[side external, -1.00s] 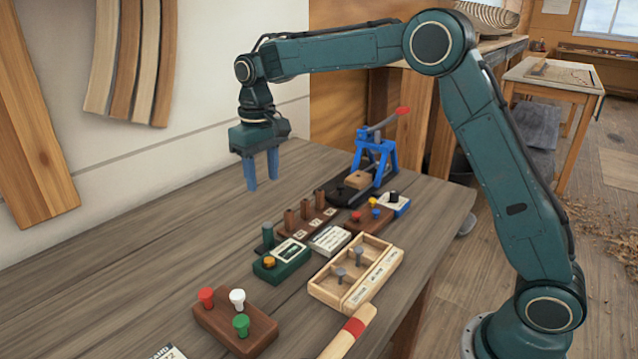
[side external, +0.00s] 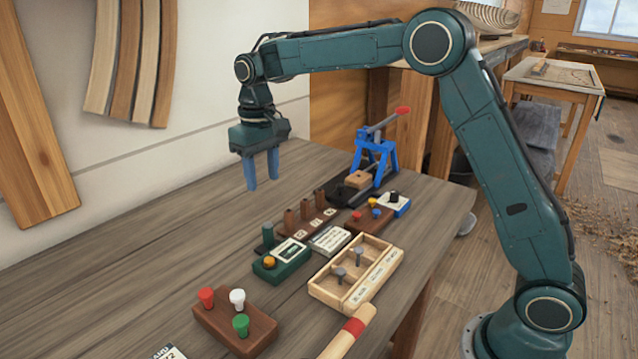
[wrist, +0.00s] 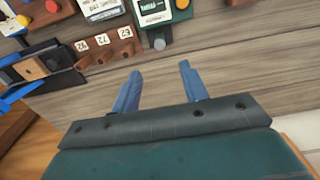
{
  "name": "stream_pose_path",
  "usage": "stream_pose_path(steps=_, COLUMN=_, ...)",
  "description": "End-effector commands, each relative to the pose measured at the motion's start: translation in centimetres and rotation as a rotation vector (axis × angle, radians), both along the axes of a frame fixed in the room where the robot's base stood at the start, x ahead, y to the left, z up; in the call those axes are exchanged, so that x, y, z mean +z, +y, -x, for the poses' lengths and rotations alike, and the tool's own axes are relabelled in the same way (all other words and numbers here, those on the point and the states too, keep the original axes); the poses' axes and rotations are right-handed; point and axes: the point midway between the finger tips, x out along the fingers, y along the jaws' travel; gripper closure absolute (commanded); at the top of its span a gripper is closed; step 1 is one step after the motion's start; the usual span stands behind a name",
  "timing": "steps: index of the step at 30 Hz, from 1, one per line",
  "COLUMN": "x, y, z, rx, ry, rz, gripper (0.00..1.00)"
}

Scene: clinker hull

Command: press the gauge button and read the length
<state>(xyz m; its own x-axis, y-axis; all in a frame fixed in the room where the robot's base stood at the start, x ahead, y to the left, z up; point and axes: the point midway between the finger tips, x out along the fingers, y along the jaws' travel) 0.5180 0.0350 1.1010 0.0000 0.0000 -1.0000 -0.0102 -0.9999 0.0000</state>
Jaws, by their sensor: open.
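The gauge (side external: 281,261) is a dark green box with a pale display, an orange-yellow button (side external: 269,263) on its near end and a dark green post behind it. In the wrist view the gauge (wrist: 152,15) is at the top, partly cut off; its display text is too small to read. My gripper (side external: 263,187) has two blue fingers pointing down, open and empty, above the bench behind the gauge and apart from it. In the wrist view the fingers of my gripper (wrist: 160,80) stand apart with bare bench between them.
A rack (side external: 306,225) with upright brown pegs, a blue lever press (side external: 375,160), a divided wooden tray (side external: 325,289) holding metal pins and a block with red, white and green knobs (side external: 232,326) stand around the gauge. The bench (side external: 120,275) is clear at left.

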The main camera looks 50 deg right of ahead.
Motion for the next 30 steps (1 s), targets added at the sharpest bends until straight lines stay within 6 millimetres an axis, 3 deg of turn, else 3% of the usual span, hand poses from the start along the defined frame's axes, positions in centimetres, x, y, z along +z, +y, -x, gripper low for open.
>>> stream_pose_path(steps=2, x=0.0, y=0.0, z=0.0, rx=0.0, ry=0.0, rz=0.0, gripper=0.58)
stream_pose_path(steps=6, x=0.0, y=0.0, z=0.0, rx=0.0, ry=0.0, rz=0.0, gripper=0.85)
stream_pose_path(steps=9, x=0.0, y=0.0, z=0.0, rx=0.0, ry=0.0, rz=0.0, gripper=1.0)
stream_pose_path(steps=30, x=0.0, y=0.0, z=0.0, rx=0.0, ry=0.0, rz=0.0, gripper=1.0)
